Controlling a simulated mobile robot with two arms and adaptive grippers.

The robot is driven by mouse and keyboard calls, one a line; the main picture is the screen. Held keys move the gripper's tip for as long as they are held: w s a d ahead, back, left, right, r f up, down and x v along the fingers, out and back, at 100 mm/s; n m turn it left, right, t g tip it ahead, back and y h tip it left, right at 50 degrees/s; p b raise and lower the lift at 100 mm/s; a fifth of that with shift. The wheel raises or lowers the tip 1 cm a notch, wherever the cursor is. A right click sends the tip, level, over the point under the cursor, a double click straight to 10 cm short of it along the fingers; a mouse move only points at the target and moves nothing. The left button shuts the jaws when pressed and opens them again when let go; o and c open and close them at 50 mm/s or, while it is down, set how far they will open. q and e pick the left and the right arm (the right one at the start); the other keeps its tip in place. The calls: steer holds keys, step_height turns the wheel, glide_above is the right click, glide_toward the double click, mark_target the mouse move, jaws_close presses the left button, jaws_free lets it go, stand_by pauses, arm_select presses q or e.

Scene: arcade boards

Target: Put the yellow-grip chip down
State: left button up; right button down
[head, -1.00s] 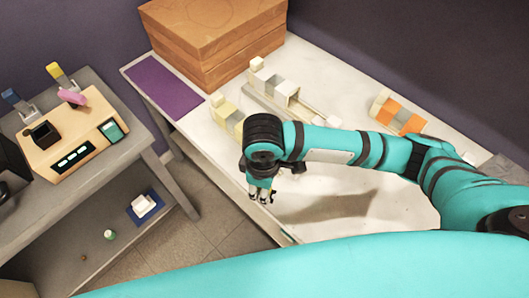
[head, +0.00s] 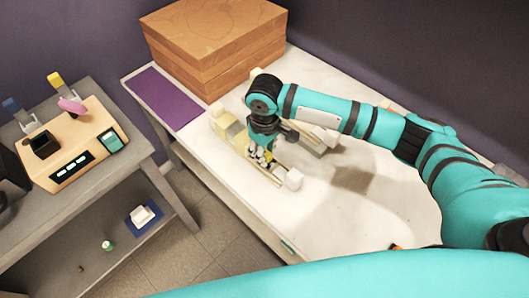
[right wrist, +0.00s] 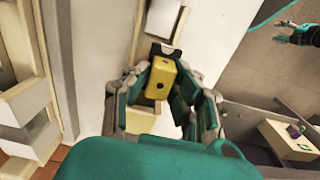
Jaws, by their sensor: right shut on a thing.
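The yellow-grip chip shows in the right wrist view as a yellow block (right wrist: 161,78) with a dark hole, between my right gripper's fingers. A dark part shows just beyond the block. My right gripper (head: 262,157) is shut on it, low over the white table beside a pale yellow slotted holder (head: 229,128). In the head view the fingers hide most of the chip; I cannot tell whether it touches anything below. A teal arm end with dark fingers, likely my left gripper (right wrist: 295,33), is small at upper right in the right wrist view; its opening is unclear.
The white table (head: 310,215) is clear in front. A white block (head: 293,178) sits at the near end of the holder. Wooden boxes (head: 215,50) and a purple mat (head: 165,98) are at the back left. A grey side table (head: 125,165) carries a console (head: 75,140).

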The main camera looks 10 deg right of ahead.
steer(key=shift+w+d, duration=0.15)
steer(key=shift+w, duration=0.6)
steer(key=shift+w+f, duration=0.15)
steer(key=shift+f, duration=0.8)
steer(key=shift+w+f, duration=0.1)
steer(key=shift+f, duration=0.85)
steer(key=shift+f, duration=0.1)
steer(key=c, duration=1.1)
jaws_free()
step_height(320, 180, up, 12)
steer(key=shift+r, duration=0.15)
